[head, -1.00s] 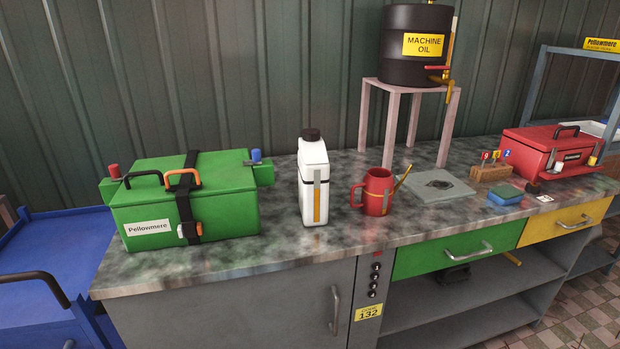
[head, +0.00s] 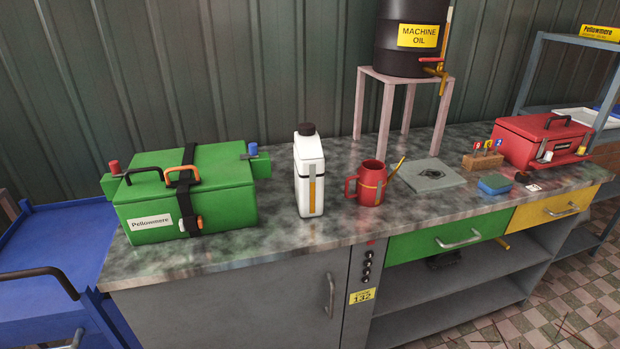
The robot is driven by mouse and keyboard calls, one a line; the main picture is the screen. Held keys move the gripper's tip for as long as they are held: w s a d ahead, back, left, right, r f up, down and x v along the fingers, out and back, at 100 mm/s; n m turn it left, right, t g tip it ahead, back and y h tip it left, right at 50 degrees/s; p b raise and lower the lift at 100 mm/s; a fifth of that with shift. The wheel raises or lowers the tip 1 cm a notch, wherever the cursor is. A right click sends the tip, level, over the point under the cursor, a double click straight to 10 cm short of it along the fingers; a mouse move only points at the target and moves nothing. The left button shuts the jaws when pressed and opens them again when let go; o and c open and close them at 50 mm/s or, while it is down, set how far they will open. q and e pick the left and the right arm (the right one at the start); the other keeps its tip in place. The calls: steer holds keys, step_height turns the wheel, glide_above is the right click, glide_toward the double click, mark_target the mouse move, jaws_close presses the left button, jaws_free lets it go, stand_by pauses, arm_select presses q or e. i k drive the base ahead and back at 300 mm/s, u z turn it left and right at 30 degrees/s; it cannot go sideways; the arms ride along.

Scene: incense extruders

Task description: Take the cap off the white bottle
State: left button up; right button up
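The white bottle (head: 309,178) stands upright on the mottled grey worktop, near the middle of the head view. Its black cap (head: 306,130) sits on its top. A strip with an orange-yellow band runs down its front face. Neither of my grippers shows in the head view.
A black machine oil drum (head: 409,52) rests on a pink stand behind. The worktop (head: 280,240) is clear in front of the bottle.

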mark_target(309, 159)
steer(key=z, duration=1.75)
steer(key=i, duration=1.45)
steer(key=u, duration=2.75)
